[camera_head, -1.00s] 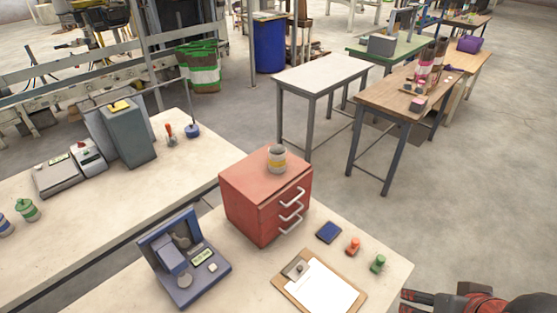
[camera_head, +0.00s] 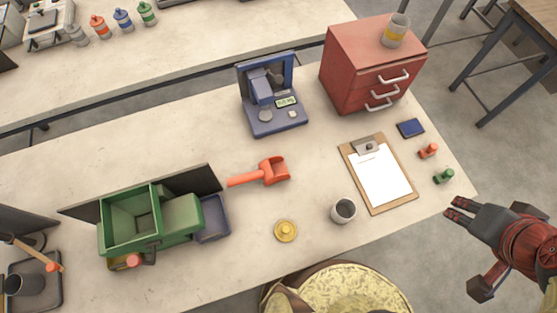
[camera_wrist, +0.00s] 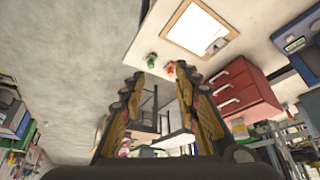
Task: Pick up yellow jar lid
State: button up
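The yellow jar lid (camera_head: 286,231) is a small round disc with a raised middle. It lies flat on the pale workbench (camera_head: 240,275) near its front edge, left of a grey cup and below the orange scoop. My gripper (camera_head: 457,209) is beyond the bench's right front edge, well to the right of the lid. In the wrist view my gripper (camera_wrist: 156,80) shows two fingers spread apart with nothing between them. The lid does not show in the wrist view.
The grey cup (camera_head: 344,210), clipboard (camera_head: 380,175) and orange scoop (camera_head: 262,173) are around the lid. A green machine (camera_head: 150,225) stands left, a blue device (camera_head: 272,95) and red drawer cabinet (camera_head: 370,65) behind. A round container of yellow material (camera_head: 340,290) is below the bench edge.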

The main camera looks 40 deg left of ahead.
aim_at(284, 231)
jog(key=u, duration=0.45)
jog(key=k+u, duration=0.15)
jog(key=u, duration=0.35)
jog(key=k+u, duration=0.1)
jog(key=u, duration=0.35)
jog(key=k+u, duration=0.1)
jog(key=u, duration=0.35)
